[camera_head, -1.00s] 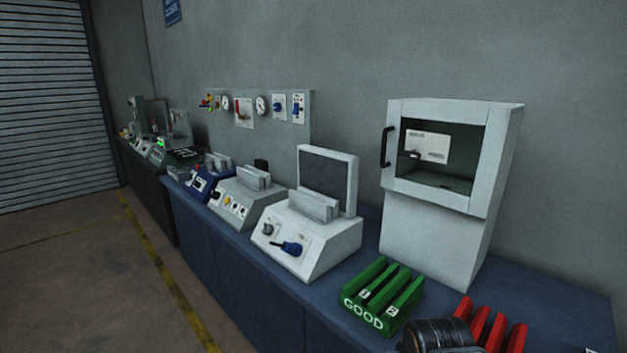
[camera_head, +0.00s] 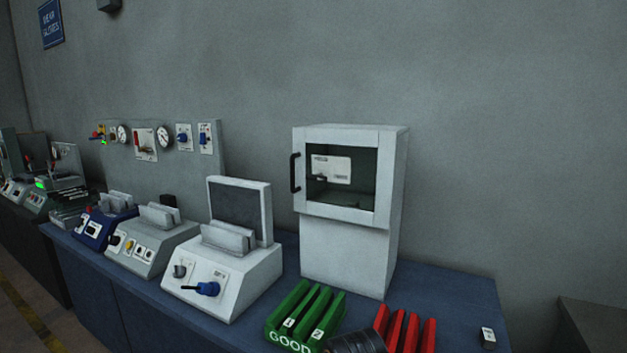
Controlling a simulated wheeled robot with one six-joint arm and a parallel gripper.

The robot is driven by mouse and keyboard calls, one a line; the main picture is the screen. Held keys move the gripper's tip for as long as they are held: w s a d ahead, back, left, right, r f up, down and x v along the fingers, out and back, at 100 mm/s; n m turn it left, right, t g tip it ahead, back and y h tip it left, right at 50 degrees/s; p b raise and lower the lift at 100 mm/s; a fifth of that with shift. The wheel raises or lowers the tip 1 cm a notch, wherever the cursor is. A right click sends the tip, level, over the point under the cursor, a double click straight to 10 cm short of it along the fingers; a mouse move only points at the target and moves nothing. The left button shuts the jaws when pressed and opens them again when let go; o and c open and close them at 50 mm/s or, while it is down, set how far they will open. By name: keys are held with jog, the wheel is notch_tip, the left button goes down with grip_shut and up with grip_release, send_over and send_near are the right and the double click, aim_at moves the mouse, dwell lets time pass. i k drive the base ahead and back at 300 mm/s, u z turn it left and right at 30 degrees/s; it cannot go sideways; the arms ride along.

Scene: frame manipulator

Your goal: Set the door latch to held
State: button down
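A white cabinet (camera_head: 345,255) stands on the blue bench. Its framed front door (camera_head: 335,213) looks closed and has a black handle (camera_head: 295,172) on its left side. Through the door's window a white labelled plate (camera_head: 331,169) with a small dark lever-like part (camera_head: 320,178) shows inside. I cannot tell whether this part is the door latch, nor read its setting. My gripper is not in view. A dark ribbed rounded part at the bottom edge, in front of the trays, may belong to my arm.
Left of the cabinet stands a white console (camera_head: 225,280) with a blue lever (camera_head: 207,289). A green slotted tray marked GOOD (camera_head: 290,335) and a red slotted tray (camera_head: 405,330) sit in front. The bench top (camera_head: 450,290) right of the cabinet is mostly clear.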

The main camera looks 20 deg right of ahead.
aim_at(319, 176)
jog(key=u, duration=2.35)
jog(key=i, duration=1.8)
jog(key=z, duration=3.8)
jog(key=i, duration=0.8)
jog(key=z, duration=0.05)
